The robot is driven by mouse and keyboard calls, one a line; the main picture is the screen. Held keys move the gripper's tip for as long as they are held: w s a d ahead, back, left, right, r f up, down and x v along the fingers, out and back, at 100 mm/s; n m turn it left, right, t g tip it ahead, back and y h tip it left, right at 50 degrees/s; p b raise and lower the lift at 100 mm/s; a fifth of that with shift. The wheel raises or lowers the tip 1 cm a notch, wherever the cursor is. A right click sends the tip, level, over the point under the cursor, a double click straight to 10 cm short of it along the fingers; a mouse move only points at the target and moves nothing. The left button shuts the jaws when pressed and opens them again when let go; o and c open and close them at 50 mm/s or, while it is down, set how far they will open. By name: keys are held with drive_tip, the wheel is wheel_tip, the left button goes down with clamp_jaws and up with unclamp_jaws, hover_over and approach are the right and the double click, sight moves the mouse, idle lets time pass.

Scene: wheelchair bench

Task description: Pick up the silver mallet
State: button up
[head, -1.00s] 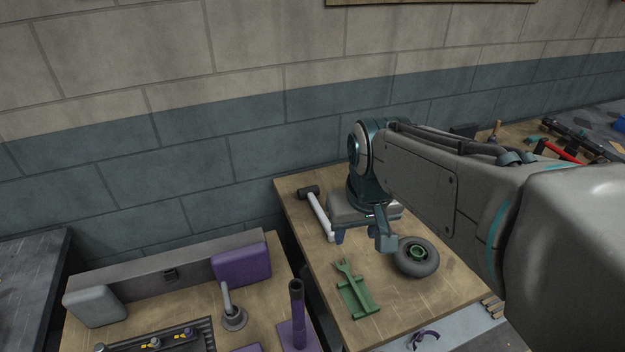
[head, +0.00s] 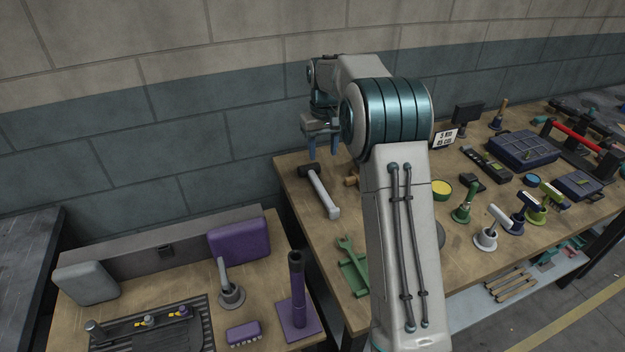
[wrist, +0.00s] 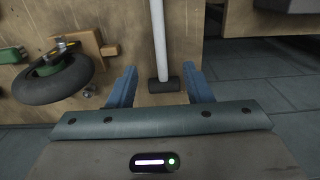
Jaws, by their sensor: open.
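The silver mallet (head: 322,192) lies on the wooden bench near its left edge, with a dark head at the back and a pale silver handle pointing to the front. My gripper (head: 324,150) is open and empty, pointing down above the bench close to the mallet's head. In the wrist view the mallet's handle (wrist: 159,40) runs down to its dark head (wrist: 164,85), which appears between the two blue fingers of my gripper (wrist: 161,88). The fingers do not appear to touch it.
A green fork-shaped part (head: 352,268) lies in front of the mallet. A wheel (wrist: 52,82) on the bench is partly hidden behind my arm in the head view. A lower bench with a purple pad (head: 238,240) stands at left. Several handles and trays crowd the right.

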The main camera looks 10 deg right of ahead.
sight(321, 187)
drive_tip(key=f, duration=1)
drive_tip(key=w+f+p, duration=0.1)
drive_tip(key=f, duration=0.3)
drive_tip(key=shift+f, duration=0.4)
clamp_jaws()
